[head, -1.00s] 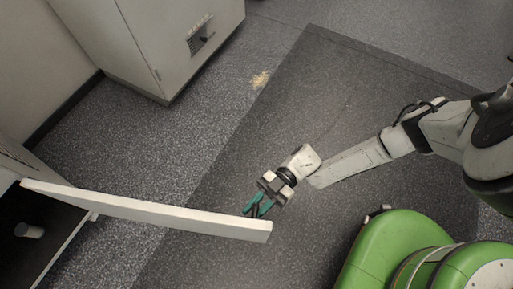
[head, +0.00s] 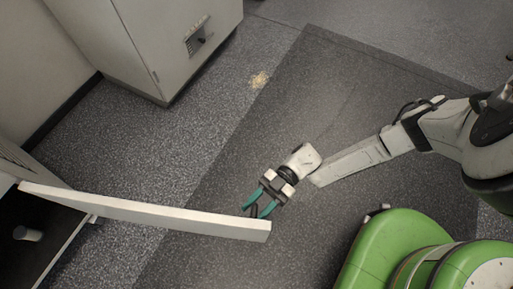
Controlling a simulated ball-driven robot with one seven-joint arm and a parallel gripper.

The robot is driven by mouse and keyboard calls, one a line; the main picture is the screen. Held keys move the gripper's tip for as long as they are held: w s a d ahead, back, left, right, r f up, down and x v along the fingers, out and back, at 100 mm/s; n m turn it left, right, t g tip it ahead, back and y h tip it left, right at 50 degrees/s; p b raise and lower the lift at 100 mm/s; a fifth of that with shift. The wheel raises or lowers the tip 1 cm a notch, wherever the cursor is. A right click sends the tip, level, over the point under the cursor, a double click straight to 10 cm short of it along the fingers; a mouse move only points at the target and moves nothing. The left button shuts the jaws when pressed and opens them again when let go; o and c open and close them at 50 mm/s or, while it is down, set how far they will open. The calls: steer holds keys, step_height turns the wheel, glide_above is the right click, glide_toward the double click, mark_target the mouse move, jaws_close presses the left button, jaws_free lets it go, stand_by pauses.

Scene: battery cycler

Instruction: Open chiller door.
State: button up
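The chiller door (head: 150,215) is a white slab seen from above. It stands swung out from the cabinet at the lower left, and the dark interior of the chiller (head: 15,215) shows beside it. My gripper (head: 259,211) has teal fingers, spread apart near the door's free end. A small dark part, perhaps the handle, shows between or just by the fingers. I cannot tell whether the fingers touch the door.
A grey cabinet (head: 150,45) with a small control panel stands at the top left. A pale crumb-like patch (head: 259,80) lies on the floor near it. A light cylinder (head: 28,234) is inside the chiller. A dark mat (head: 390,85) covers the open floor around my arm.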

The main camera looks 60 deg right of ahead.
steer(key=s+d, duration=0.2)
steer(key=d, duration=0.8)
steer(key=shift+d, duration=0.2)
